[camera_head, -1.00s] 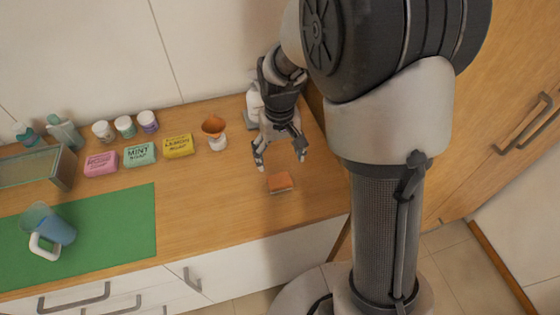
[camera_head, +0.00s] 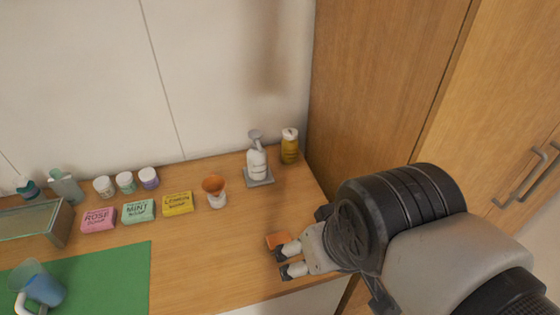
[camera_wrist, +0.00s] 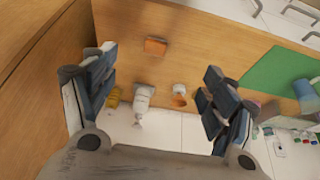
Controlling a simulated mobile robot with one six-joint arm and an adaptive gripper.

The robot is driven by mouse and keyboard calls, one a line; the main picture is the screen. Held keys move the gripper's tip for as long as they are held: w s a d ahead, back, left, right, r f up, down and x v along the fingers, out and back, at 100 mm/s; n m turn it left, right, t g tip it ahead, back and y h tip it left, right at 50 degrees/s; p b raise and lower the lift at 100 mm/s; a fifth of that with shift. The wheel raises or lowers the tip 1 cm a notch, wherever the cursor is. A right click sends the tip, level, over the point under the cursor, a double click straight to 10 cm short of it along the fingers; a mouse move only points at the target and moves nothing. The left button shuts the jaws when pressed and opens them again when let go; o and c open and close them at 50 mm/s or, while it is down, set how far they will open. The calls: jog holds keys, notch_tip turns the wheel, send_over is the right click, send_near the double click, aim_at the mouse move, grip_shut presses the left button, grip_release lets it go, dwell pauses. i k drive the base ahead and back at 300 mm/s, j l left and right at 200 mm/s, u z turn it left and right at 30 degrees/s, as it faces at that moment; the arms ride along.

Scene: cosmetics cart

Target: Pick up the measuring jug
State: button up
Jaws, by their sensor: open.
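The measuring jug (camera_head: 42,286), bluish and translucent with a white handle, stands on the green mat (camera_head: 118,272) at the lower left of the head view. Its lower part is cut off by the picture edge. In the wrist view the jug (camera_wrist: 303,92) shows at the right edge beside the green mat (camera_wrist: 272,72). My gripper (camera_head: 283,260) is at the right end of the counter, near the orange sponge-like block (camera_head: 274,240), far to the right of the jug. In the wrist view my gripper (camera_wrist: 160,100) has its fingers wide apart with nothing between them.
Pink (camera_head: 98,220), mint (camera_head: 138,211) and yellow (camera_head: 177,204) soap boxes stand along the back, with small jars behind. An orange-topped cup (camera_head: 215,192), a pump bottle (camera_head: 257,162) and a yellow bottle (camera_head: 290,146) stand further right. A glass-sided box (camera_head: 35,224) is behind the mat.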

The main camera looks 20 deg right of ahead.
aim_at(30, 280)
jog(key=u, duration=1.8)
jog(key=i+j+z, duration=0.15)
jog(key=i+j, duration=1.25)
jog(key=i, duration=0.05)
